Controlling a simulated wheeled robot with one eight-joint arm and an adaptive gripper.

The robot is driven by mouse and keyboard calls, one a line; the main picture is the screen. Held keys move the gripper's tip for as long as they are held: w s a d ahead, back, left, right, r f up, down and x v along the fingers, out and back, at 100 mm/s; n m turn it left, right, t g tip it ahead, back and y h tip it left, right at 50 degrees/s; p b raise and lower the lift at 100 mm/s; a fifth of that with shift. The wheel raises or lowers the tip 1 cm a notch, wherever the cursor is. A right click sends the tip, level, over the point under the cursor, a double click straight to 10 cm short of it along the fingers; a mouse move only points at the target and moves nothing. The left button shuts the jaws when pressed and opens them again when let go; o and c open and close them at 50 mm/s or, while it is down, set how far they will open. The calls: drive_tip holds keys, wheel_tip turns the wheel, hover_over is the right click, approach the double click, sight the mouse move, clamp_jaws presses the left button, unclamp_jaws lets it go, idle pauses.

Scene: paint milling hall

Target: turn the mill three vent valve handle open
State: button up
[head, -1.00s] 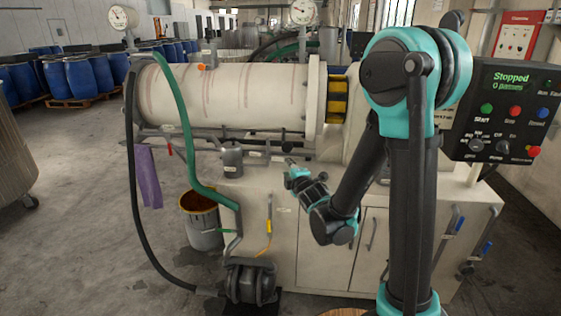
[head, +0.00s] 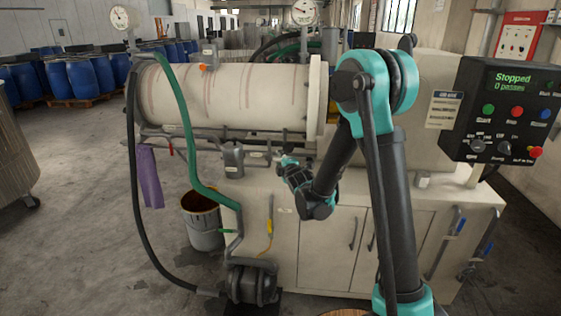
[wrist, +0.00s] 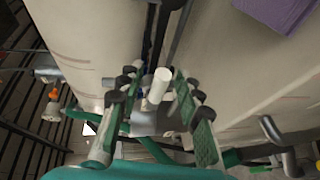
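My gripper (head: 284,160) is beside the mill's pipework, below the right end of the big pale cylinder (head: 230,95) in the head view. In the wrist view its green-padded fingers (wrist: 156,88) are spread open. A short white rod-like piece (wrist: 160,86) shows between them, apart from the pads as far as I can tell. I cannot tell whether it is the vent valve handle. A grey pot-shaped fitting (head: 233,158) stands left of the gripper. No label marks the vent valve legibly, and the fingertips are small in the head view.
A control panel (head: 508,110) reading "Stopped" is at the right. A green hose (head: 187,130) and a purple cloth (head: 150,176) hang at the left. A bucket (head: 202,220) stands on the floor. Gauges (head: 304,12) rise above the mill.

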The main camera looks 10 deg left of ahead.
drive_tip(key=shift+c, duration=0.6)
clamp_jaws()
